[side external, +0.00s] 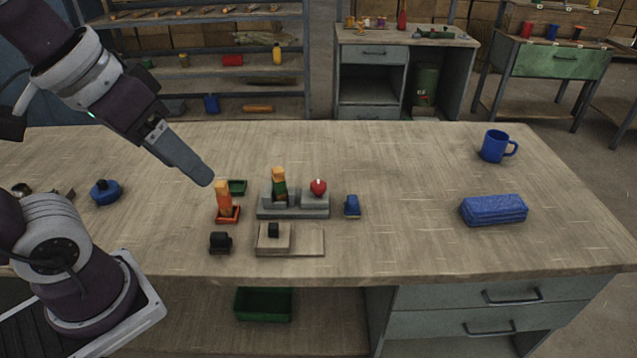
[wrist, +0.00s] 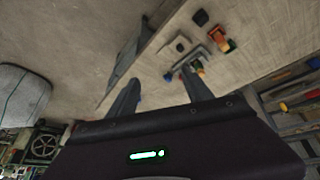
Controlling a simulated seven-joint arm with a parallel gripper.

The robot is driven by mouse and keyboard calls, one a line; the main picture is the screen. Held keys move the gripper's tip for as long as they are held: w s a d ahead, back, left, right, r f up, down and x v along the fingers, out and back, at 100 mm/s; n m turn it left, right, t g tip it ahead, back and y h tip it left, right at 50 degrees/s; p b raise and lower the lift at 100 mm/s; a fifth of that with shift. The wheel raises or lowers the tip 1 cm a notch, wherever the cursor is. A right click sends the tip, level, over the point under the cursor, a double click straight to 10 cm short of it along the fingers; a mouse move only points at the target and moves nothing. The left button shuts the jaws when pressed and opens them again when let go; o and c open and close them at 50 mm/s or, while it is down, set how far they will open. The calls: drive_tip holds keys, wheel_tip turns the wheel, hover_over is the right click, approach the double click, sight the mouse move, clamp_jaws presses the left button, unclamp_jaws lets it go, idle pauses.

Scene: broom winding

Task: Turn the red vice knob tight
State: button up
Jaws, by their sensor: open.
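The red vice knob (side external: 318,187) sits on the right part of a low grey vice (side external: 293,210) on the workbench. A green piece with a yellow-orange top (side external: 279,182) stands upright at the vice's left part. My gripper (side external: 207,179) is in the air above and left of the vice, pointing down to the right, apart from the knob. In the wrist view my gripper (wrist: 160,92) shows two separated fingers with nothing held between them. The vice shows small there near the right finger, and the knob is too small to make out clearly.
A blue mug (side external: 494,146) and blue stack (side external: 493,209) stand right, beyond clear bench.

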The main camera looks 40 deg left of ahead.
drive_tip(key=w+a+r+n+g, duration=0.15)
drive_tip(key=w+n, duration=0.45)
drive_tip(key=w, duration=0.6)
drive_tip(key=n+g, duration=0.3)
drive_tip(key=n, duration=0.8)
hover_over(320, 185)
drive_tip(key=s, duration=0.1)
wheel_tip(320, 185, down, 19)
drive_tip(key=shift+n+g, duration=0.35)
drive_tip(key=shift+n, duration=0.35)
drive_tip(key=f, duration=0.6)
drive_tip(key=w+f, duration=0.1)
drive_tip(key=f, duration=0.2)
drive_tip(key=shift+a+f, duration=0.1)
drive_tip(key=shift+f, duration=0.6)
clamp_jaws()
